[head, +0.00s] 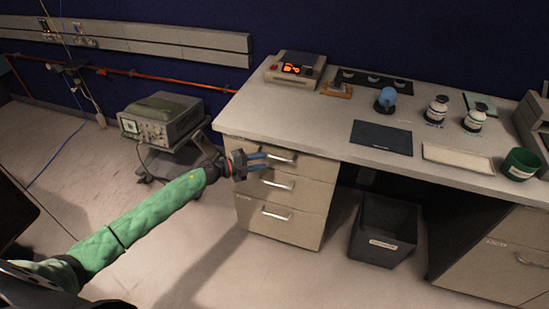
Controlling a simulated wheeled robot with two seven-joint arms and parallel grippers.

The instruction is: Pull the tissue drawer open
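A pale drawer unit (285,222) with several stacked drawers stands under the left end of the bench. Its top drawer (308,169), middle drawer (310,197) and bottom drawer (300,231) look closed, each with a bar handle. Small labels on the fronts are too small to read, so I cannot tell which one is the tissue drawer. My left gripper (262,161) is in front of the top drawer's left part, just left of its handle (283,158). Its two blue fingers are apart with nothing visible between them. I cannot tell whether they touch the handle. My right gripper is out of view.
The bench top (290,112) overhangs the drawers. A dark bin (383,222) stands on the floor right of them. An instrument on a cart (162,118) stands left, close to my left forearm. The floor in front of the drawers is clear.

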